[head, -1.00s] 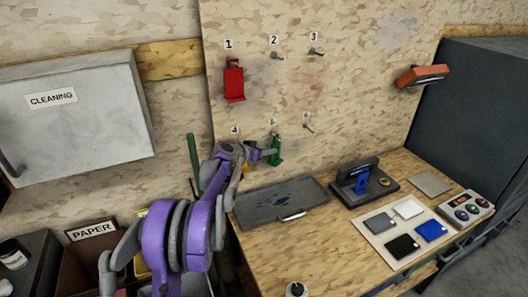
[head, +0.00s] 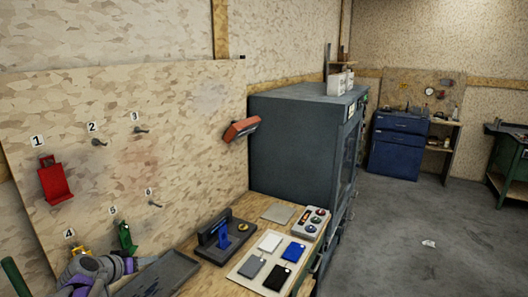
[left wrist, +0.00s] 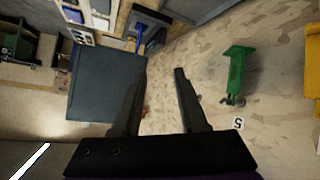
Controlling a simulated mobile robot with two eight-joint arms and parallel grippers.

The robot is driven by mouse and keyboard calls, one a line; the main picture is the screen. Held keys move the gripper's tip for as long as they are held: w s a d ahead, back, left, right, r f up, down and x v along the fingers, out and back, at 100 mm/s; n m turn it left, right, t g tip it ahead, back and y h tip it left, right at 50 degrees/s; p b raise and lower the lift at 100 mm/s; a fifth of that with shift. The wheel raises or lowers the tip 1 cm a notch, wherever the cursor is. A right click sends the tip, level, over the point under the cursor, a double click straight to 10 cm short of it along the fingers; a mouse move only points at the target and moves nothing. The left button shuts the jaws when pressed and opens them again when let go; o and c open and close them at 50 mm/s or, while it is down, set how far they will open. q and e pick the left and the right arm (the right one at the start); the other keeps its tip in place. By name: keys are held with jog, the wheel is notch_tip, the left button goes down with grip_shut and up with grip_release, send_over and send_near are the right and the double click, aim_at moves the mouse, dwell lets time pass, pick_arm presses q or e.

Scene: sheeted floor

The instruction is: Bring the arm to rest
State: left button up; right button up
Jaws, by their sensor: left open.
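My left gripper (head: 146,262) shows at the lower left of the head view, just below the green holder (head: 125,238) on the pegboard at number 5. In the left wrist view the two dark fingers of my left gripper (left wrist: 158,75) stand apart with nothing between them. The green holder (left wrist: 237,72) hangs to the right of the fingers there, clear of them. My purple and grey left arm is mostly cut off by the lower picture edge. My right gripper is not in view.
A red holder (head: 56,182) hangs at number 1, and a yellow thing (head: 80,251) is at number 4. A grey tray (head: 160,276) lies below the board. The bench holds a black-and-blue device (head: 222,236) and coloured cards. A dark cabinet (head: 290,145) stands beyond; open floor lies right.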

pick_arm(q)
jog(key=s+d+f+g, duration=0.2)
jog(key=s+d+g, duration=0.1)
jog(key=s+d, duration=0.95)
jog(key=s+d+f+g+y, duration=0.1)
jog(key=s+d+f, duration=0.2)
jog(key=s, duration=0.6)
jog(key=s+d+f+m+g+y, duration=0.1)
jog(key=s+d+f, duration=0.1)
jog(key=s+f, duration=0.3)
jog(key=s, duration=0.3)
jog(key=shift+s+d, duration=0.35)
jog(key=shift+d, duration=0.05)
